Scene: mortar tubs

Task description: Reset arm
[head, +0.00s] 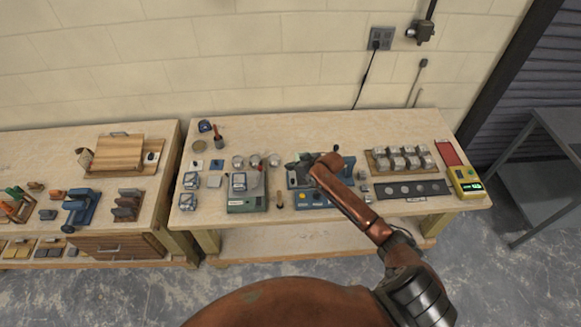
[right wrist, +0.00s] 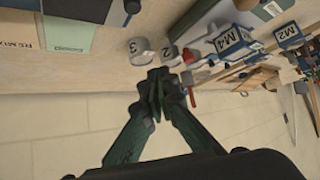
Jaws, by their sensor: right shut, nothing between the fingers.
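My right arm (head: 365,215) comes in from the lower right of the head view and reaches over the right workbench (head: 330,125). My right gripper (head: 300,165) is above the middle of that bench, close over a blue-grey device (head: 316,198). In the right wrist view the dark green fingers of my right gripper (right wrist: 158,85) meet at their tips, shut and empty. Past the tips are small round metal pots marked 3 (right wrist: 142,50) and 2 (right wrist: 169,55). My left gripper is not in view.
A green scale (head: 246,202) bears a labelled block. Several grey tubs (head: 402,158) stand on a wooden tray at right, near a yellow meter (head: 465,182). In the right wrist view a block marked M4 (right wrist: 232,42) lies right of the pots. The bench's back strip is mostly clear.

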